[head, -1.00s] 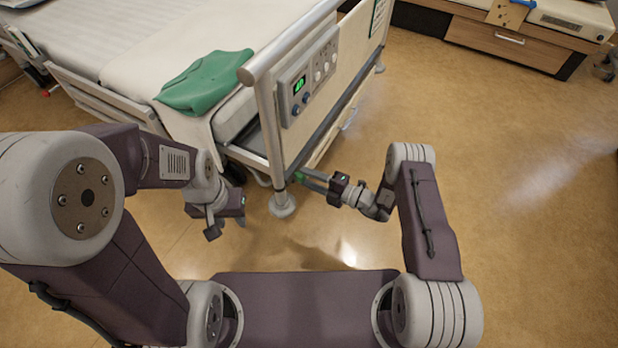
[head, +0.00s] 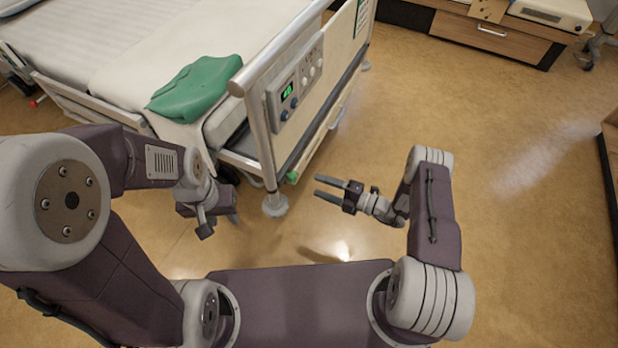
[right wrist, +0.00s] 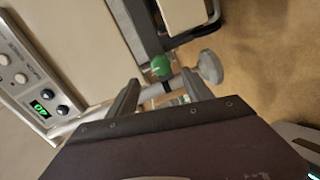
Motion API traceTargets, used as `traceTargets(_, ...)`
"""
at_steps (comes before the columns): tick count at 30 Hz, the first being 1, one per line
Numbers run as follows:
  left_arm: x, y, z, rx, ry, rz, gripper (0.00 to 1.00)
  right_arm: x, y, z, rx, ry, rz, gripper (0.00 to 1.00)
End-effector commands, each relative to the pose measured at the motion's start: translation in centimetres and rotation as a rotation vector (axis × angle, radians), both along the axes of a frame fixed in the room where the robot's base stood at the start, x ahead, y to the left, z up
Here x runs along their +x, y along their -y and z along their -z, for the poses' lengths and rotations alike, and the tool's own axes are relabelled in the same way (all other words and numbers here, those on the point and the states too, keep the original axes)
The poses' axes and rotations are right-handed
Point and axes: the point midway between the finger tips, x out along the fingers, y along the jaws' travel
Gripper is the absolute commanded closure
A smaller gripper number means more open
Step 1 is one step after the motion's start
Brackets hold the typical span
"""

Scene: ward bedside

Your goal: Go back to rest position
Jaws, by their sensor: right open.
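My right gripper (head: 326,188) is open and empty, apart from the bed's corner and over bare floor. In the right wrist view its two fingers (right wrist: 160,92) are spread, with the bed's leg and a green knob (right wrist: 160,65) seen beyond them. My left gripper (head: 213,222) hangs low near the bed's side; its fingers are too unclear to tell whether they are open or shut. The bed (head: 300,142) has an end panel with a lit control box (head: 288,91), which also shows in the right wrist view (right wrist: 38,108).
A green cloth (head: 195,90) lies on the bed. A wooden cabinet (head: 490,42) stands at the back right. Another wooden piece (head: 608,145) shows at the right edge. The floor (head: 520,230) to the right is clear.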

Motion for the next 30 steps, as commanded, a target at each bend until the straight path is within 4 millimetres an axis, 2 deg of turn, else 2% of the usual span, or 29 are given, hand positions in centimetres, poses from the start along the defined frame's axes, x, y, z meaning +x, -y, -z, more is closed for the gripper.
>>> traceTargets(5, 0.0, 0.0, -0.4, 0.000, 0.000, 0.000, 0.64, -0.6, 0.8, 0.0, 0.000, 0.000, -0.002, 0.41)
traceTargets(20, 0.0, 0.0, -0.5, 0.000, 0.000, 0.000, 0.64, -0.6, 0.4, -0.3, -0.002, 0.004, -0.014, 0.41)
traceTargets(23, 0.0, 0.0, -0.9, 0.000, 0.000, 0.000, 0.64, 1.7, -0.1, -3.8, -0.035, 0.090, -0.052, 0.41)
traceTargets(24, 0.0, 0.0, -1.1, 0.000, 0.000, 0.000, 0.64, 3.1, -0.5, -6.4, -0.055, 0.146, -0.073, 0.41)
traceTargets(26, 0.0, 0.0, -1.4, 0.000, 0.000, 0.000, 0.64, 4.5, -1.7, -11.3, -0.084, 0.235, -0.129, 0.41)
traceTargets(27, 0.0, 0.0, -1.6, 0.000, 0.000, 0.000, 0.64, 4.3, -3.0, -14.6, -0.106, 0.290, -0.194, 0.41)
traceTargets(29, 0.0, 0.0, -1.9, 0.000, 0.000, 0.000, 0.64, 2.9, -4.9, -18.6, -0.161, 0.360, -0.312, 0.41)
traceTargets(30, 0.0, 0.0, -2.1, 0.000, 0.000, 0.000, 0.64, 1.4, -6.1, -20.7, -0.218, 0.420, -0.402, 0.41)
